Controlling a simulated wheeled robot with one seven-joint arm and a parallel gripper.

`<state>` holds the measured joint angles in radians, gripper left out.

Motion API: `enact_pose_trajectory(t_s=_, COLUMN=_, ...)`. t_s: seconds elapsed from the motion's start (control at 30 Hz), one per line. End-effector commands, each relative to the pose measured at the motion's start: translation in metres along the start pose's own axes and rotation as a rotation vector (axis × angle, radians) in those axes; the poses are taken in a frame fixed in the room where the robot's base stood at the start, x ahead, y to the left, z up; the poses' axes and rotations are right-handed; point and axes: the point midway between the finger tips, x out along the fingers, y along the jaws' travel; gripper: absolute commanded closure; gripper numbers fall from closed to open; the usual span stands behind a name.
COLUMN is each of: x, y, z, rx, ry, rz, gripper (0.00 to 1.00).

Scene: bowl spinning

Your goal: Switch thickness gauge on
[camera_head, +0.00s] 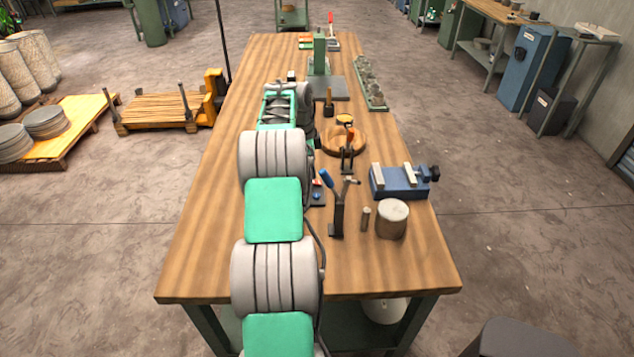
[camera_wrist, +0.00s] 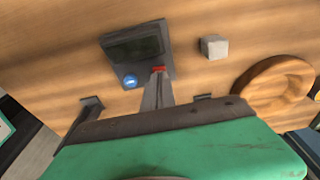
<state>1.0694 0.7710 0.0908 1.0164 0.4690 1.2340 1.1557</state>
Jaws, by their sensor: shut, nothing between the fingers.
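The thickness gauge (camera_wrist: 125,50) is a dark flat box with a dark screen, a round blue button (camera_wrist: 130,81) and a red patch, apparently another button (camera_wrist: 159,69), along its near edge. It lies on the wooden bench. In the head view only the gauge's button side (camera_head: 318,197) shows beside my arm; the rest is hidden. My gripper (camera_wrist: 158,76) is shut and empty, its fingertips at the red patch, right of the blue button. I cannot tell whether they touch it. The screen shows no readable digits. In the head view my gripper is not clearly visible.
A grey cube (camera_wrist: 214,47) and a wooden bowl (camera_wrist: 262,88) lie to the right in the wrist view. In the head view, a dark stand with a blue-handled tool (camera_head: 337,212), a blue vise (camera_head: 398,182) and a round block (camera_head: 391,222) stand right of the gauge.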

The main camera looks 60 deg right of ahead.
Motion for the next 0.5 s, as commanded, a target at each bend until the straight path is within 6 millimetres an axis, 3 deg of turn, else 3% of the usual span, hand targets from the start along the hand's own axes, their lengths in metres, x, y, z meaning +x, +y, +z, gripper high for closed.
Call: enact_pose_trajectory(t_s=0.5, x=0.0061, y=-0.0001, z=0.0009, rx=0.0, ry=0.0, rz=0.0, gripper=1.0)
